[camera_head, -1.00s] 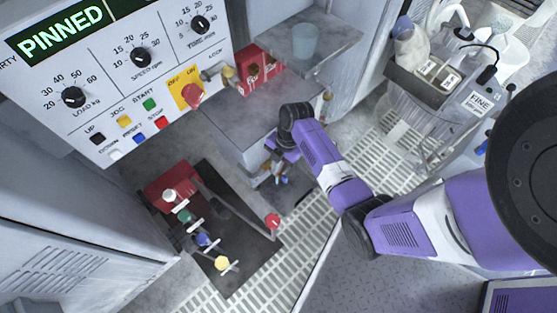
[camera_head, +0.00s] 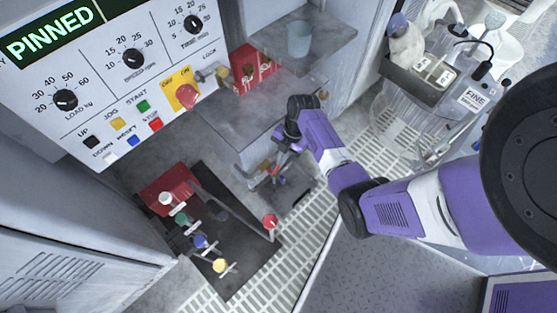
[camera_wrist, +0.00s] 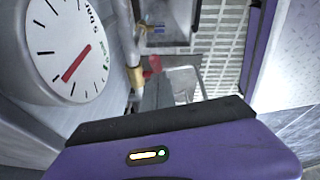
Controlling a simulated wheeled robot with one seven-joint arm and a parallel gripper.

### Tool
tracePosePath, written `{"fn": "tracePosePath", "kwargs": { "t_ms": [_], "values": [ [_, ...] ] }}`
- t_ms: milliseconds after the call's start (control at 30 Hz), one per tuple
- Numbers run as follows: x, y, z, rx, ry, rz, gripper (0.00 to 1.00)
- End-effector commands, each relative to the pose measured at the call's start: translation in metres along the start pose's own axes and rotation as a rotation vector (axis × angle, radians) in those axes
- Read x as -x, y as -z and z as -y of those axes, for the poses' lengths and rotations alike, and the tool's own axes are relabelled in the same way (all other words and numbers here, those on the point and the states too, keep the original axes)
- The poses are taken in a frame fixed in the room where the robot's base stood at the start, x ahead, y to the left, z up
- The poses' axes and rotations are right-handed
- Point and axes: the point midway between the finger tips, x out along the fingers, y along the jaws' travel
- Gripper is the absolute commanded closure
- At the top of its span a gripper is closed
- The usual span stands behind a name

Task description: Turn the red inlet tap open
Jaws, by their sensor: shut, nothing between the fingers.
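The red tap handle (camera_wrist: 153,64) shows in the wrist view on a pipe with a brass fitting (camera_wrist: 135,78), just beyond my gripper. A white round gauge (camera_wrist: 68,50) with a red needle stands large to its left. My gripper (camera_wrist: 165,119) fills the bottom of the wrist view, with its dark edge toward the tap and a visible gap between them. In the head view my gripper (camera_head: 284,155) is low beside the grey cabinet, near a small red part (camera_head: 276,171) that is probably the tap. The fingers are shut and empty; their tips are hard to make out.
The control panel (camera_head: 110,75) reads PINNED. A grey shelf (camera_head: 335,42) holds a cup. A cart with a bottle (camera_head: 405,45) stands at right.

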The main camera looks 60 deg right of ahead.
Motion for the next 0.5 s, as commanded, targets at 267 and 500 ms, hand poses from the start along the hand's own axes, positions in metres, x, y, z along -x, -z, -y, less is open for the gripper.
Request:
{"fn": "tracePosePath", "kwargs": {
  "t_ms": [267, 500],
  "values": [
    [0.000, -0.002, 0.001, 0.001, 0.000, 0.001, 1.00],
    [0.014, -0.002, -0.001, 0.001, -0.002, 0.002, 1.00]
  ]
}}
